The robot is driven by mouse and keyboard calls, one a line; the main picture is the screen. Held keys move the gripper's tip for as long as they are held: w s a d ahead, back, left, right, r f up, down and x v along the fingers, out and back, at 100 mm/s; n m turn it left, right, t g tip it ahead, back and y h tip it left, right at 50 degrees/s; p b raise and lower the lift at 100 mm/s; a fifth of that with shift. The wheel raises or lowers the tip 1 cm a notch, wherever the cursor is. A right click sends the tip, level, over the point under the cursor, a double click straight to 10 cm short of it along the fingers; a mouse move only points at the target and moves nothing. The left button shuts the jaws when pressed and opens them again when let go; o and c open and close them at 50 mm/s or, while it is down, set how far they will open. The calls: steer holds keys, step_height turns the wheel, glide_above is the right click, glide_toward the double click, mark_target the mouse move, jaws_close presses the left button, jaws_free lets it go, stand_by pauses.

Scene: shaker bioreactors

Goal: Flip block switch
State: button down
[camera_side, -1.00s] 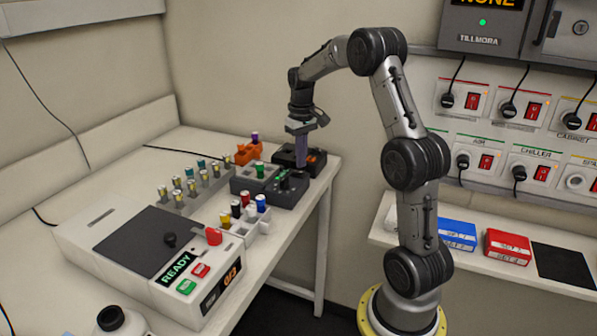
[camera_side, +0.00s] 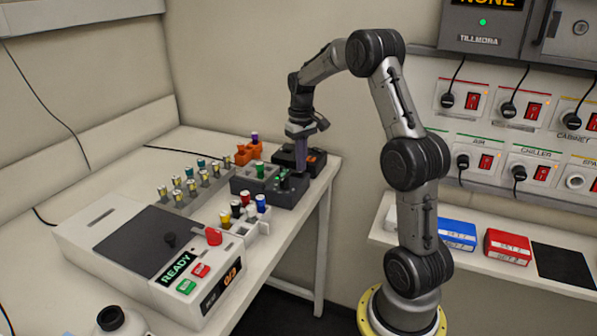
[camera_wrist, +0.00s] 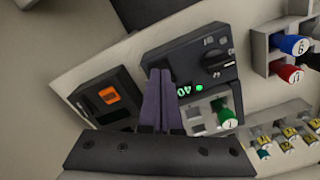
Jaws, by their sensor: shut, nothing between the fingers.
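A dark block unit (camera_wrist: 190,55) with a black knob (camera_wrist: 218,62), a lit green display (camera_wrist: 183,91) and a green light lies under my gripper in the wrist view. In the side view the unit (camera_side: 288,192) sits near the bench's right edge. A separate dark box (camera_wrist: 90,100) with an orange rocker switch (camera_wrist: 109,95) is left of it; the side view also shows this box (camera_side: 313,163). My gripper (camera_wrist: 160,72) is shut and empty, its purple fingers pointing down. In the side view the fingertips (camera_side: 299,171) are by the unit's back edge; contact is unclear.
A grey holder with a green-capped vial (camera_wrist: 226,116) adjoins the unit. A white rack (camera_side: 257,224) holds coloured-capped vials, and another rack (camera_side: 205,196) holds several yellow-topped ones. An orange holder (camera_side: 243,155) is behind. The large READY machine (camera_side: 120,232) fills the bench's front.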

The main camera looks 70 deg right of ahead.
steer(key=shift+f, duration=0.45)
stand_by(0.3)
steer(key=shift+r, duration=3.55)
